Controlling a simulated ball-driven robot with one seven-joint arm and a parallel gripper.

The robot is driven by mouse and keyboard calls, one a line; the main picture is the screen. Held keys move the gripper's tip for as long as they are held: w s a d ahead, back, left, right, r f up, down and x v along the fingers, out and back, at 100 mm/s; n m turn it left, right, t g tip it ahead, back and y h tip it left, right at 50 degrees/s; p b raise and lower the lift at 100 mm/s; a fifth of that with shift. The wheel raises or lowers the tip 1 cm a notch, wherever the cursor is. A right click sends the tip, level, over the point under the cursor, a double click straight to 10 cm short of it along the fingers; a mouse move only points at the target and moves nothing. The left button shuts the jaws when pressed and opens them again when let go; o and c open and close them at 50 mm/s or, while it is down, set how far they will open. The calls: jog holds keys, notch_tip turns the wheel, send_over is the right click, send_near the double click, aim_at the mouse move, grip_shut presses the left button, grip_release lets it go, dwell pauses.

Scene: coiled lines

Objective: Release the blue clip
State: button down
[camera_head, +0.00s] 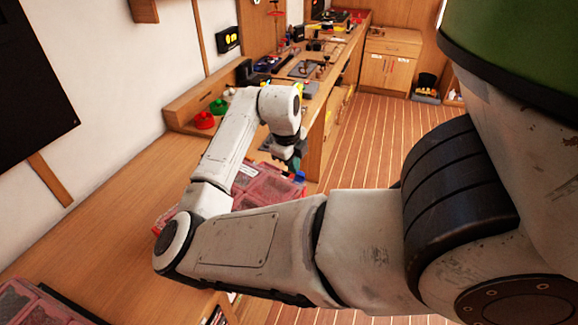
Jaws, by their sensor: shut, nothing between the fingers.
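A small blue piece (300,177), which looks like the blue clip, sits at the right end of a case with clear red-tinted lids (264,188) on the wooden bench. My gripper (293,164) points down just above and beside this blue piece. Its fingers are shut and look empty. They are small and dark here, and I cannot tell whether they touch the clip. My forearm hides the near part of the case.
Red (204,120) and green (218,106) round items stand at the bench's back edge. A second red-lidded case (35,304) lies at bottom left. Tools clutter the far bench (310,68). The wooden bench top (100,215) is bare at left. Striped floor (375,140) lies beyond the bench's right edge.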

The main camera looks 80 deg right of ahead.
jog(key=s+d+r+b, duration=0.1)
jog(key=s+d+r, duration=0.1)
jog(key=d+r, duration=0.3)
jog(key=shift+s+r+b, duration=0.3)
jog(key=shift+r, duration=1.25)
